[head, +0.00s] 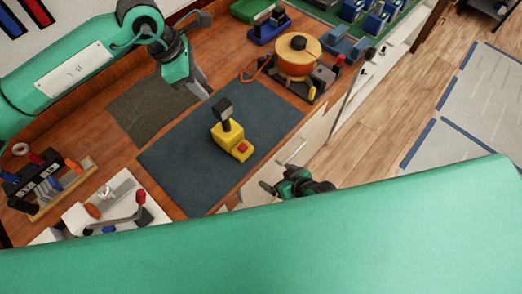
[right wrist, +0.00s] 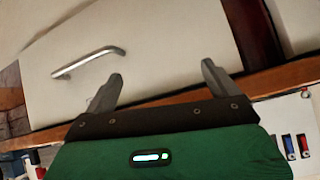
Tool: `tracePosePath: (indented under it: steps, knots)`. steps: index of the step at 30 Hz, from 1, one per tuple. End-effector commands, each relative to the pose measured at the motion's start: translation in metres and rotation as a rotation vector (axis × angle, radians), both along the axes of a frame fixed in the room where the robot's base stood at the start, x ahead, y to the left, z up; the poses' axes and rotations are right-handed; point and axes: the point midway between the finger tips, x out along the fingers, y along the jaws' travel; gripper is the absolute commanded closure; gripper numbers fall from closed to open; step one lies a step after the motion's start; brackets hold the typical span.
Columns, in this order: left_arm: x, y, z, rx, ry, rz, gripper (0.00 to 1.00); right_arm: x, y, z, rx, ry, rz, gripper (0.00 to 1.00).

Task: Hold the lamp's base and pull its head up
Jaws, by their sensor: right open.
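The lamp stands on the dark blue-grey mat (head: 180,157). It has a yellow base (head: 228,135) with a red button and a dark head (head: 222,106) on top. My left gripper (head: 203,92) is above and left of the lamp head, apart from it; whether its fingers are parted is unclear. My right gripper (head: 266,187) is beyond the counter's edge, below and right of the lamp in the head view. In the right wrist view its two fingers (right wrist: 163,70) are wide apart with nothing between them, facing a white cabinet front.
An orange pot (head: 297,59) stands on a dark stand at the upper right of the mat. A tool rack (head: 45,185) and a white board with a red-tipped lever (head: 125,205) are at the lower left. A cabinet handle (right wrist: 90,61) is near my right gripper. The mat around the lamp is clear.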

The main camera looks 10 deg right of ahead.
Motion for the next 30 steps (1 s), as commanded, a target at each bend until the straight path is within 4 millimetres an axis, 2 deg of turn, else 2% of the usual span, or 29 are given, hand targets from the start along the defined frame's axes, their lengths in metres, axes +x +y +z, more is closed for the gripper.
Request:
tracePosePath:
  steps: [1,6,9,12,15,19,30]
  knots:
    - [0.000,0.000,0.000,0.000,0.000,0.000,0.64,0.003,0.007,0.026,0.021,-0.033,0.021,0.09]
    - [0.000,0.000,0.000,0.000,0.000,0.000,0.64,0.006,0.029,0.095,0.071,-0.137,0.083,0.09]
    - [0.000,0.000,0.000,0.000,0.000,0.000,0.64,0.014,0.043,0.126,0.061,-0.237,0.114,0.09]
    - [0.000,0.000,0.000,0.000,0.000,0.000,0.64,0.017,0.050,0.145,0.053,-0.297,0.131,0.09]
    - [0.000,0.000,0.000,0.000,0.000,0.000,0.64,0.020,0.054,0.153,0.048,-0.325,0.139,0.09]
    - [0.000,0.000,0.000,0.000,0.000,0.000,0.64,0.030,0.061,0.151,0.047,-0.335,0.141,0.09]
    - [0.000,0.000,0.000,0.000,0.000,0.000,0.64,0.082,0.099,0.124,0.047,-0.333,0.140,0.09]
